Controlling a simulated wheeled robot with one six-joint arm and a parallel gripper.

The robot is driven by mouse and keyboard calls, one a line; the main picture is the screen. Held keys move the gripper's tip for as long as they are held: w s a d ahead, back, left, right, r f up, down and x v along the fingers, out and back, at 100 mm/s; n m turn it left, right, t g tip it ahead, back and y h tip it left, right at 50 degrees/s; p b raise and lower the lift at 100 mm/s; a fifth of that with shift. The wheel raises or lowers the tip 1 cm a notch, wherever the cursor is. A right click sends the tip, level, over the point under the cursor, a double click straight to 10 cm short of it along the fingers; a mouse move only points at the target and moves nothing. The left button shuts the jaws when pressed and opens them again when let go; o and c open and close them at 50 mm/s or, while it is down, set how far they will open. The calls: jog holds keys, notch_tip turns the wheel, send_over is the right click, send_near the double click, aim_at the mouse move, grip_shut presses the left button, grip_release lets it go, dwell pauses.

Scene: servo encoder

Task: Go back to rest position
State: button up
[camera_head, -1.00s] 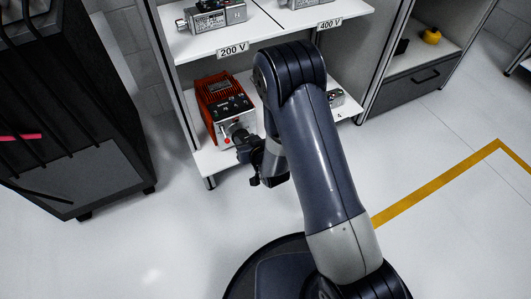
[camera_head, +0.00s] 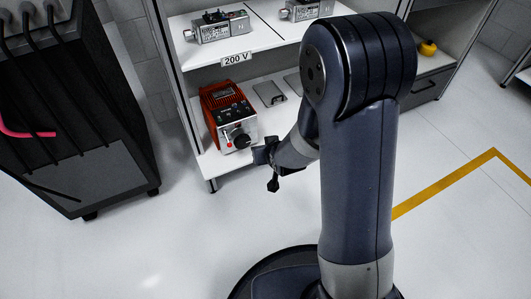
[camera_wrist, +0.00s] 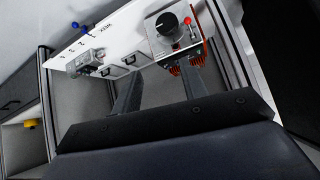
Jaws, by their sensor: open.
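My gripper (camera_head: 266,170) hangs in the air in front of the cabinet, just right of the red device. Its two fingers are spread and nothing is between them; they also show in the wrist view (camera_wrist: 160,90). The arm is bent, with its large elbow high in front of the cabinet. The red device (camera_head: 228,112) stands on the lower shelf. Its grey front has a black knob and a red button, clearest in the wrist view (camera_wrist: 172,30). The gripper is apart from it.
The upper shelf (camera_head: 262,42), labelled 200 V, holds grey units (camera_head: 218,27). My arm hides part of the cabinet. A black rack (camera_head: 75,120) with cables stands at left. Flat grey plates (camera_head: 270,93) lie on the lower shelf. Floor between rack and base is clear.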

jog(key=shift+s+d+r, duration=0.1)
jog(key=shift+s+r, duration=0.05)
jog(key=shift+s, duration=0.15)
jog(key=shift+w, duration=0.1)
dwell(0.3)
